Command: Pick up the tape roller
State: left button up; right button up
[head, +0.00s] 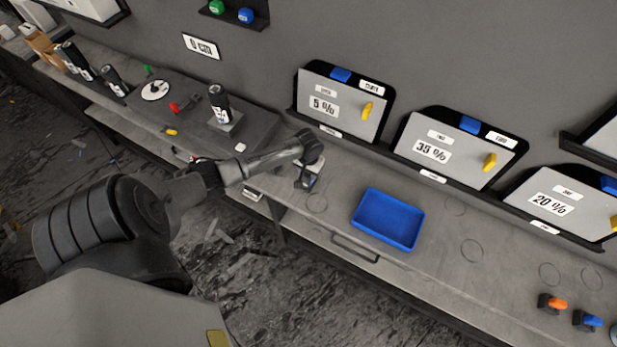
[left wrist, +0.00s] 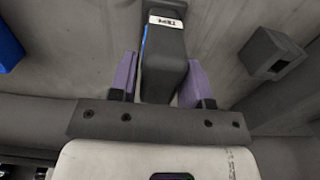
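An orange-topped small tool (head: 552,303) and a blue-topped one (head: 587,320) stand at the far right of the bench in the head view. My left gripper (head: 306,170) is low over the bench, left of the blue tray. In the left wrist view its two purple fingers (left wrist: 158,82) flank a dark grey block-shaped device (left wrist: 165,55) with a white label and a blue stripe. The fingers lie close to its sides; whether they press on it I cannot tell. My right gripper is not in view.
The blue tray (head: 388,219) is empty. Tint panels marked 5 % (head: 342,105), 35 % (head: 452,150) and 20 % (head: 560,200) lean on the wall. A black bottle (head: 219,103) stands on a small block at the left. The bench right of the tray is mostly clear.

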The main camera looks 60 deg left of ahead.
pick_arm(q)
jog(key=c, duration=0.6)
jog(key=shift+c, duration=0.2)
jog(key=shift+r, duration=0.1)
